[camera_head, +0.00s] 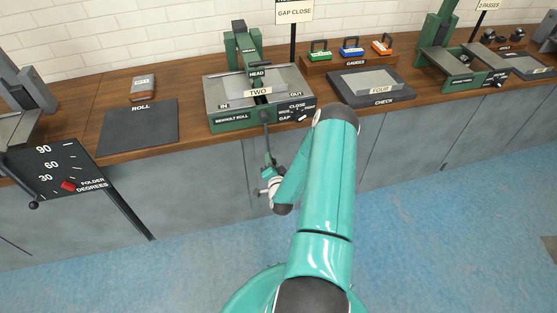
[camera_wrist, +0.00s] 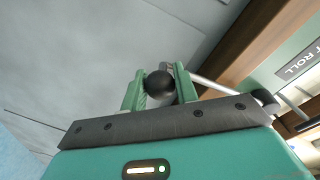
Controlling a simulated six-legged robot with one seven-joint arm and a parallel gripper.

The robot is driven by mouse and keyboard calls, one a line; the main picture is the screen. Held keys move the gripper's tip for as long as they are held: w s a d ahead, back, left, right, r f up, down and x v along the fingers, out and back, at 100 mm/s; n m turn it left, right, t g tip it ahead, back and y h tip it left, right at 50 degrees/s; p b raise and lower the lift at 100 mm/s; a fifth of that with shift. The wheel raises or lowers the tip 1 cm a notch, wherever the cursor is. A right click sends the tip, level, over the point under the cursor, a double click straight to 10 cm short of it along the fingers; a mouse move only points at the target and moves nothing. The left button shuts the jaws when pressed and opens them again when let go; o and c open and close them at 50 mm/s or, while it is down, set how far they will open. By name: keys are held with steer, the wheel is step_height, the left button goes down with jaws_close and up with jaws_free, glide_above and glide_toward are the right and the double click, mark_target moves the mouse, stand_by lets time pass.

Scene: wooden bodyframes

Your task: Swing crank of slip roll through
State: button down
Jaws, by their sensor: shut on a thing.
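My gripper (camera_head: 269,174) is low in front of the bench. In the wrist view my gripper (camera_wrist: 160,82) has its green fingers on either side of the crank's round black knob (camera_wrist: 159,86), shut on it. The crank's grey rod (camera_wrist: 210,84) runs from behind the fingers to the right.
A dark ROLL mat (camera_head: 138,125) lies left of the machine, and a CHECK plate (camera_head: 372,90) lies right. A GAP CLOSE sign (camera_head: 294,12) stands behind. Grey cabinet fronts (camera_head: 205,195) lie close behind my gripper; blue floor (camera_head: 440,240) is open in front.

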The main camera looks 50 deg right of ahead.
steer(key=w+a+r+m, duration=0.3)
steer(key=w+a+m, duration=0.1)
steer(key=a, duration=0.3)
steer(key=w+a+r+m+y, duration=0.1)
steer(key=w+a+r+m, duration=0.3)
steer(key=a+m, duration=0.1)
steer(key=shift+a+m+t+y, duration=0.3)
steer(key=shift+a, duration=0.6)
stand_by(0.5)
steer(key=c, duration=1.1)
jaws_free()
steer(key=shift+a+r, duration=0.1)
steer(key=shift+r, duration=0.05)
steer(key=v, duration=1.3)
steer(key=shift+s, duration=0.3)
